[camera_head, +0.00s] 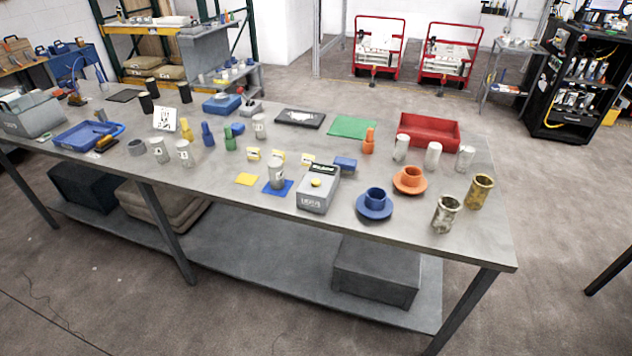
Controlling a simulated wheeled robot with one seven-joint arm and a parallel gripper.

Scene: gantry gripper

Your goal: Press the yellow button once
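The yellow button (316,183) is a small round cap on the sloped top of a grey box (313,201). The box stands near the front edge of the long grey table, right of the table's middle. The button's top is uncovered and nothing touches it. My gripper and arm do not show in the head view.
Left of the box, a grey mug (276,174) stands on a blue square (285,189). A blue block (345,164) lies close behind the box. A blue cup on a saucer (374,205) stands to the right. The tabletop is crowded.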

